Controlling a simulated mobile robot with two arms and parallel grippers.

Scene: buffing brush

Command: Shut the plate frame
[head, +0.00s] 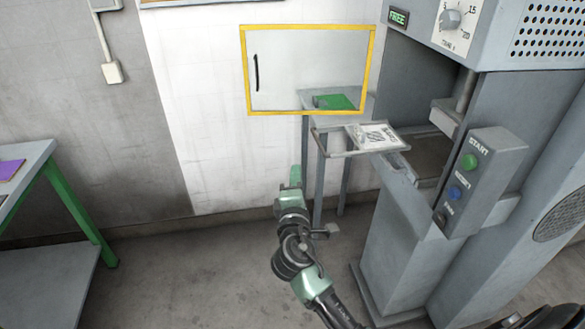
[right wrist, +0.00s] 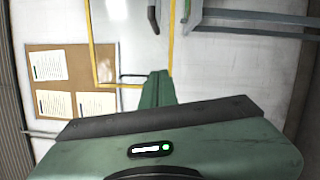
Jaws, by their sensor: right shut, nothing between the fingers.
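A thin grey plate frame (head: 337,153) sticks out to the left from the opening of the grey machine, with a white printed plate (head: 372,136) at it. A clear panel with a yellow frame (head: 246,85) and a black handle (head: 256,72) stands open to the left of the machine. The yellow frame (right wrist: 171,45) and handle (right wrist: 132,77) also show in the right wrist view. My right gripper (head: 295,177) is shut and empty, left of and below the plate frame and apart from it. Its fingers (right wrist: 158,88) point forward in the wrist view. My left gripper is out of view.
The machine's control box (head: 482,178) with green and blue buttons juts out at the right. A small grey table (head: 310,106) with a green item (head: 334,102) stands behind the plate frame. A green-legged bench (head: 40,160) is at far left. The floor between is clear.

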